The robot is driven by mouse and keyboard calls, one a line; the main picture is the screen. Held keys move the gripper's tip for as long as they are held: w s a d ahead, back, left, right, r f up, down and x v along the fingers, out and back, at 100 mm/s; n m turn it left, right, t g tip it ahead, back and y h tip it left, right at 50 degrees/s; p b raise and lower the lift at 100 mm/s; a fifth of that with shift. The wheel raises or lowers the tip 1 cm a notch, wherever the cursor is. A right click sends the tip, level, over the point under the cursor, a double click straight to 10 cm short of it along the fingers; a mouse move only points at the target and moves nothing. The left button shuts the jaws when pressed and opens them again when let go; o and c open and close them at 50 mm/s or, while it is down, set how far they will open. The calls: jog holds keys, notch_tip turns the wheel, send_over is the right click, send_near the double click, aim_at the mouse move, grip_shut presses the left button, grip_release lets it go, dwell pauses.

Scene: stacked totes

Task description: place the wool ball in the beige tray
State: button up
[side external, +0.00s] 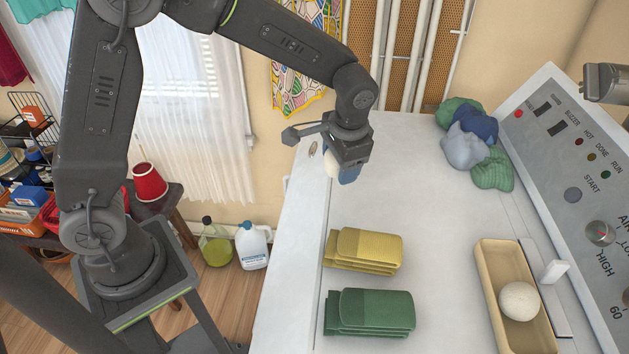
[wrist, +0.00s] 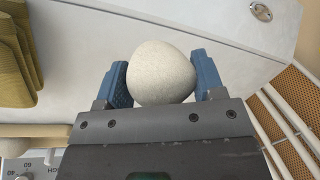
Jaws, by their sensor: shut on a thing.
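My gripper (wrist: 163,82) is shut on a white wool ball (wrist: 162,72), which sits between the two blue fingers in the wrist view. In the side view the held ball (side external: 331,165) shows partly behind my gripper (side external: 343,172), above the far left part of the white table. The beige tray (side external: 486,268) lies at the right front of the table, well away from my gripper. Another white wool ball (side external: 518,301) lies in the tray. The tray's edge also seems to show at the left of the wrist view (wrist: 30,131).
A yellow folded stack (side external: 365,249) and a green folded stack (side external: 370,311) lie on the table left of the tray. Several green and blue cloth bundles (side external: 465,150) lie at the back. A control panel (side external: 570,150) stands along the right side. The table's middle is clear.

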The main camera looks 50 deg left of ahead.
jog(key=shift+s+a+f+n, duration=0.15)
jog(key=shift+s+a+n, duration=0.1)
jog(key=shift+a+n, duration=0.3)
jog(key=shift+s+a+f+n, duration=0.2)
jog(key=shift+a+n, duration=0.15)
jog(key=shift+n, duration=0.3)
jog(key=shift+w+a+r+g, duration=0.1)
jog(key=shift+a+g, duration=0.05)
jog(key=shift+g, duration=0.15)
jog(key=w+a+r+m, duration=0.1)
jog(key=w+a+r, duration=0.1)
jog(key=w+r, duration=0.4)
send_over(389, 192)
jog(key=shift+m, duration=0.3)
jog(key=f, duration=0.6)
jog(key=shift+d+f, duration=0.1)
jog(key=shift+d, duration=0.2)
jog(key=shift+f, duration=2.05)
jog(key=shift+f, duration=0.1)
jog(key=o, duration=0.9)
